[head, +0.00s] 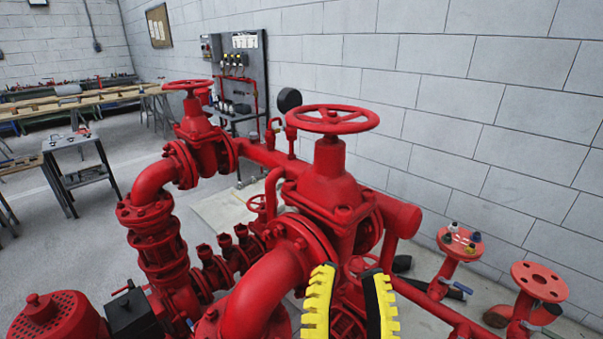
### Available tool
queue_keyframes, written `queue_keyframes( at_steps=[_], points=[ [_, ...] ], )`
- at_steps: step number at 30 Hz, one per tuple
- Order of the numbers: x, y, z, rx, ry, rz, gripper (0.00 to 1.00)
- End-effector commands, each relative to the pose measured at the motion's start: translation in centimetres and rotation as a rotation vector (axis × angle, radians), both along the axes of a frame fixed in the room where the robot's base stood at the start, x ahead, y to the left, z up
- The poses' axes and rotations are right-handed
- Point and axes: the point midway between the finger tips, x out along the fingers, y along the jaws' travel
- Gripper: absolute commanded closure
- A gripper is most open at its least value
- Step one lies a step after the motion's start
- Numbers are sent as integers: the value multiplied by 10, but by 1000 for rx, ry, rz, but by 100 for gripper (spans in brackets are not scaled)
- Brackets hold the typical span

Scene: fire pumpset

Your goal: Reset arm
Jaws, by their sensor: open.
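My gripper (349,270) shows at the bottom centre of the head view, with its two yellow and black ribbed fingers pointing up. The fingers are apart, and I see nothing held between them. Red pump pipework shows behind the gap. A red gate valve (335,188) with a large round handwheel (333,119) stands just behind and above the fingertips. I cannot tell whether the fingers touch any pipe. The rest of my arm is out of view.
A second red valve with a handwheel (188,85) stands further back left. Flanged red pipe ends (540,282) rise at the lower right, one bearing small coloured objects. A dark control panel (240,75) stands by the block wall (470,90).

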Motion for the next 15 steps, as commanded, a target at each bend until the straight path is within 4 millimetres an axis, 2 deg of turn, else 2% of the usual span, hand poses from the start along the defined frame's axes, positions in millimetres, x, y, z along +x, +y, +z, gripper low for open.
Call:
queue_keyframes(
  at_steps=[1, 3, 5, 7, 9, 10, 11, 12, 15],
  points=[
    [-9, -19, 29, 2, -30, -34, 63],
    [-22, -37, 58, -9, -51, -67, 63],
    [-35, -45, 80, -43, -52, -79, 63],
    [-38, -32, 72, -110, 9, -46, 63],
    [-29, -20, 49, -214, 122, -31, 63],
    [-28, -20, 50, -263, 141, -55, 63],
    [-29, -20, 73, -253, 132, -53, 63],
    [-29, -20, 87, -249, 131, -53, 63],
    [-29, -20, 118, -247, 132, -52, 63]
  ],
)
